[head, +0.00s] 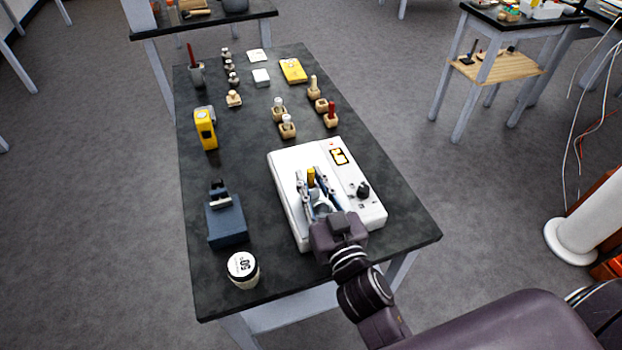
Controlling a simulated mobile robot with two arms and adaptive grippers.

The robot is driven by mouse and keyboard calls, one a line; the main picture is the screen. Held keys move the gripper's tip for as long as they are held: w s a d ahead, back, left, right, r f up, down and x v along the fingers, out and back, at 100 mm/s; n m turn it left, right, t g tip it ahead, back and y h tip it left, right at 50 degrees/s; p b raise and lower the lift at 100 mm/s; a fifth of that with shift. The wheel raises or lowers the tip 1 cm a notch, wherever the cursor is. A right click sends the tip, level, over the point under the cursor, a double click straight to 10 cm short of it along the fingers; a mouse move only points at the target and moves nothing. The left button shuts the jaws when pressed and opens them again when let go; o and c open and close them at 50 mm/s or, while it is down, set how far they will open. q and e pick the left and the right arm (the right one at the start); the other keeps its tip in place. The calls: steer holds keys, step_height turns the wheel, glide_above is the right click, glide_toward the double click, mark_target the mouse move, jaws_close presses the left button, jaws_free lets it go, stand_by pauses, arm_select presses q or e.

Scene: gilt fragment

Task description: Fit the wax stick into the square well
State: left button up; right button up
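A yellow stick (311,177), which looks like the wax stick, stands roughly upright over the white device (372,212). My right gripper (313,181) points away from me over the device, with one finger on each side of the stick. I cannot tell whether the fingers touch it. The stick's lower end and the device's top around it are partly hidden by the gripper, and I cannot make out the square well. My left gripper is not in view.
A blue-grey holder (226,220) and a white-lidded jar (243,268) stand left of the device. A yellow tool (205,128) stands farther back. Several small wooden-based pieces and a cup with a red stick (191,54) are behind. The dark tabletop (240,165) is clear in its middle.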

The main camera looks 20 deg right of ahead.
steer(key=shift+o, duration=0.4)
steer(key=shift+r, duration=0.1)
steer(key=shift+r, duration=0.1)
steer(key=s+b, duration=0.3)
steer(key=s, duration=0.9)
steer(key=shift+d, duration=0.2)
